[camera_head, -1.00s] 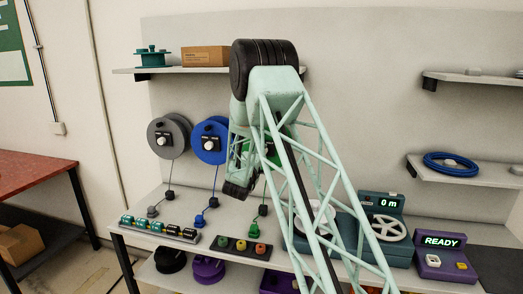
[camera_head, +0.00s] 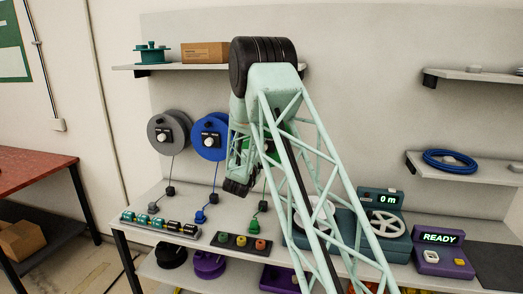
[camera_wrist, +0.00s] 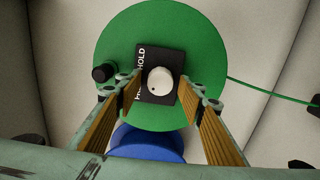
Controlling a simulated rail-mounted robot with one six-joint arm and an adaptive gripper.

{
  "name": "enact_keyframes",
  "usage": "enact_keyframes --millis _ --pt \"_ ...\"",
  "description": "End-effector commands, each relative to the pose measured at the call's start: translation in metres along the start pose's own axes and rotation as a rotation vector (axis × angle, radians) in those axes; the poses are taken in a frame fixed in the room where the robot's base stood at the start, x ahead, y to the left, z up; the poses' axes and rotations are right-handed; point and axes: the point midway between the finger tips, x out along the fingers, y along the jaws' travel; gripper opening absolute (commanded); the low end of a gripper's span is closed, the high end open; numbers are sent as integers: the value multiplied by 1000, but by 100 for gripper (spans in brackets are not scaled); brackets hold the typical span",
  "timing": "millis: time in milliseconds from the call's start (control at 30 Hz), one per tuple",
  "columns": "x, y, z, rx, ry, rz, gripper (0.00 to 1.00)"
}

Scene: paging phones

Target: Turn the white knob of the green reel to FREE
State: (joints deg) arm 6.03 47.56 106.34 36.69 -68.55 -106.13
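The green reel (camera_wrist: 205,55) is a flat disc in the wrist view, with a black plate (camera_wrist: 149,55) at its middle. The round white knob (camera_wrist: 160,79) stands on the plate, with a small dark mark at its lower left. HOLD reads along the plate's left side; the lettering below it is partly hidden by a fingertip. My gripper (camera_wrist: 161,93) is open, its two ribbed fingers on either side of the knob with visible gaps. Contact depth is unclear. In the head view the green reel (camera_head: 272,148) is mostly hidden behind my arm.
A blue reel (camera_head: 203,151) and a grey reel (camera_head: 158,141) hang to the left. A black crank handle (camera_wrist: 103,73) is left of the knob. Green cord (camera_wrist: 270,98) runs right. Below is a bench with a button box (camera_head: 241,241) and a counter device (camera_head: 383,216).

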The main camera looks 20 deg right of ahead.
Motion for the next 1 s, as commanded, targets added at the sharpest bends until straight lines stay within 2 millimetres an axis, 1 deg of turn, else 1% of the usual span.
enact_keyframes --millis 367,567,767,1000 --pt "-1 0 0 1 0 0 36" --pt "-10 0 0 0 1 -1 36" --pt "-30 0 -1 -1 2 -1 36" --pt "-65 0 -1 0 2 -1 36"
